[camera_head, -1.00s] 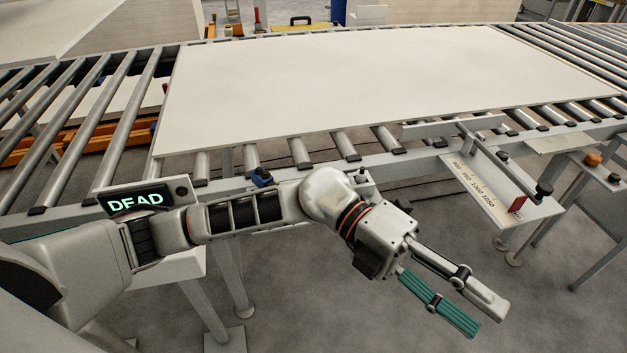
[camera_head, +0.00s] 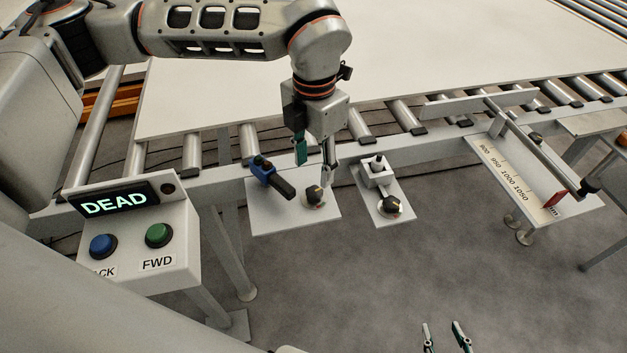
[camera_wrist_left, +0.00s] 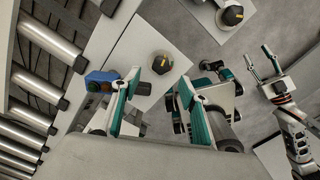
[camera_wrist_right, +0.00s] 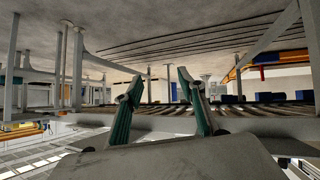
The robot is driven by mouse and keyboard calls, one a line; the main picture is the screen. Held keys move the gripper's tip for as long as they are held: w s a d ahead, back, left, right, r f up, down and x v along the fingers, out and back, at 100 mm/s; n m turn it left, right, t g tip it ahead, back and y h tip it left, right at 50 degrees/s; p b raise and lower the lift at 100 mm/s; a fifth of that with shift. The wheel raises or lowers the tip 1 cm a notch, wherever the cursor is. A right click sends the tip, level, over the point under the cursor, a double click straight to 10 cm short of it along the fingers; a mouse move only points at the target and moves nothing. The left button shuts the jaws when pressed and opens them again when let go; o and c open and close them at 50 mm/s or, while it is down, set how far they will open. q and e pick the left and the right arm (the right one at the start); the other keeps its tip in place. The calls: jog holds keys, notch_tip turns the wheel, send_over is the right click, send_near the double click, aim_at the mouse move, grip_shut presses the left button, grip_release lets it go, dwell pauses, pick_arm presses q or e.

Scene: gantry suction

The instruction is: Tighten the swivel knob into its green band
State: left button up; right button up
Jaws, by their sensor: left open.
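Two black knobs with pale pointer marks show in the head view: one (camera_head: 314,197) on the left grey plate (camera_head: 268,222), one (camera_head: 390,206) on the right plate (camera_head: 402,219). I cannot tell which is the swivel knob, and no green band is legible. My left gripper (camera_head: 315,172) is open, pointing down just above the left knob. In the left wrist view that knob (camera_wrist_left: 163,63) lies just beyond the spread fingertips (camera_wrist_left: 158,82). My right gripper (camera_head: 443,330) is open and empty at the head view's bottom edge, low and away from the plates.
A blue-bodied device (camera_head: 270,176) sits beside the left knob. A small grey block (camera_head: 376,172) stands on the right plate. A control box (camera_head: 135,245) reads DEAD. A large white panel (camera_head: 420,60) lies on rollers behind. A scale plate (camera_head: 508,170) is at right.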

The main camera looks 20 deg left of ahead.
aim_at(314, 191)
pick_arm(q)
notch_tip(314, 191, down, 7)
jog(key=c, duration=1.1)
